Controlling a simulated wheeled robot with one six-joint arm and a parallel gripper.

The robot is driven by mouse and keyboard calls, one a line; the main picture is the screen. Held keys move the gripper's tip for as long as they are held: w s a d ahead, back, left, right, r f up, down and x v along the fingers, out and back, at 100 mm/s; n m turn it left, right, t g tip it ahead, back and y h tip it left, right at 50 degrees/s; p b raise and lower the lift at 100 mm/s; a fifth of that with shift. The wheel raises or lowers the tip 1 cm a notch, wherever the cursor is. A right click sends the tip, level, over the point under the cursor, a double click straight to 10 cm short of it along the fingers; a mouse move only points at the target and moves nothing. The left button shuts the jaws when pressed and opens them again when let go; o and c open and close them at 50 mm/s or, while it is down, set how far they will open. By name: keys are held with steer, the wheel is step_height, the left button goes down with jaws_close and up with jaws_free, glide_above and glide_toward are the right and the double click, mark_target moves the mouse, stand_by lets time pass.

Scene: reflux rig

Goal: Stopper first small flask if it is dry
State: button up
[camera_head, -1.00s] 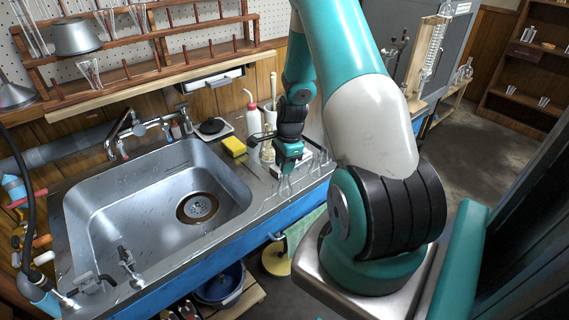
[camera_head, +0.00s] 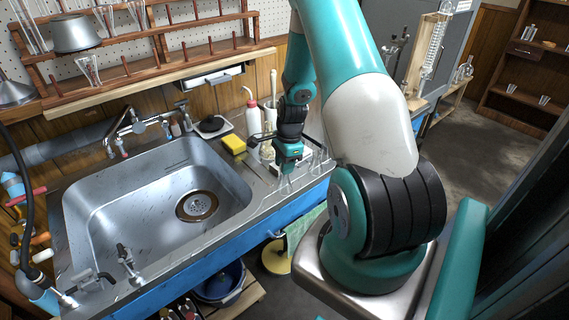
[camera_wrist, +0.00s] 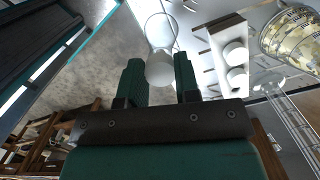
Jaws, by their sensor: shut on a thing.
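My gripper (camera_wrist: 160,72) is shut on a white rounded stopper (camera_wrist: 161,70), held between its two green fingers. Just beyond the stopper in the wrist view is the clear outline of a small glass flask (camera_wrist: 160,27). I cannot tell whether the stopper touches or sits in its neck. The inside of the flask is too faint to tell wet from dry. In the head view my gripper (camera_head: 288,165) points down over the counter right of the sink, and clear glassware there is small and partly hidden.
A white holder (camera_wrist: 209,62) beside my gripper bears two more white stoppers (camera_wrist: 236,52). Clear glass tubes (camera_wrist: 290,120) and a patterned yellowish vessel (camera_wrist: 292,38) are close by on the right. The sink (camera_head: 95,220), yellow sponge (camera_head: 233,144) and wash bottle (camera_head: 253,115) are left of my gripper.

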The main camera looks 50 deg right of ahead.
steer(key=o, duration=1)
steer(key=r, duration=0.5)
steer(key=d+r, duration=0.1)
steer(key=r, duration=0.5)
steer(key=s+r, duration=0.1)
steer(key=r, duration=0.5)
steer(key=shift+d+r+b, duration=0.15)
steer(key=shift+d+b, duration=0.2)
steer(key=shift+d, duration=0.05)
